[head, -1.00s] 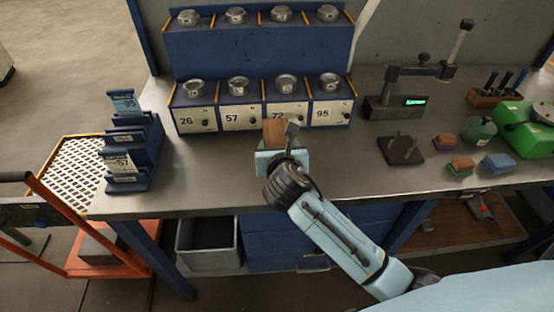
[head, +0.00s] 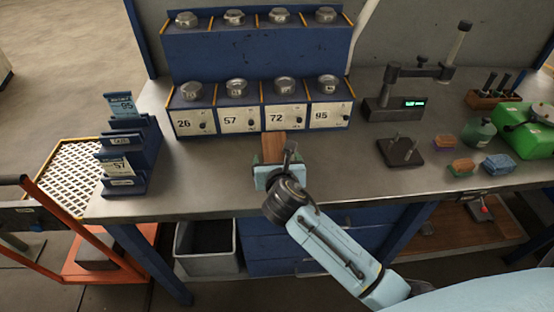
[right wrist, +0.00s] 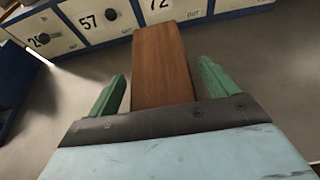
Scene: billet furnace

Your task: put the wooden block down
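The wooden block (head: 273,146) is reddish brown and sits just in front of the drawer marked 72, at the bench top. In the right wrist view the block (right wrist: 163,66) extends away between the two green fingers, its near end hidden by the gripper body. My right gripper (head: 275,163) is at the near end of the block. In the wrist view its fingers (right wrist: 162,88) stand apart, with a narrow gap on each side of the block. I cannot tell whether the block's underside fully touches the bench. My left gripper is not in view.
A blue rack (head: 258,95) with numbered drawers and metal knobs stands right behind the block. A blue card holder (head: 128,160) is at left. The bench between is clear.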

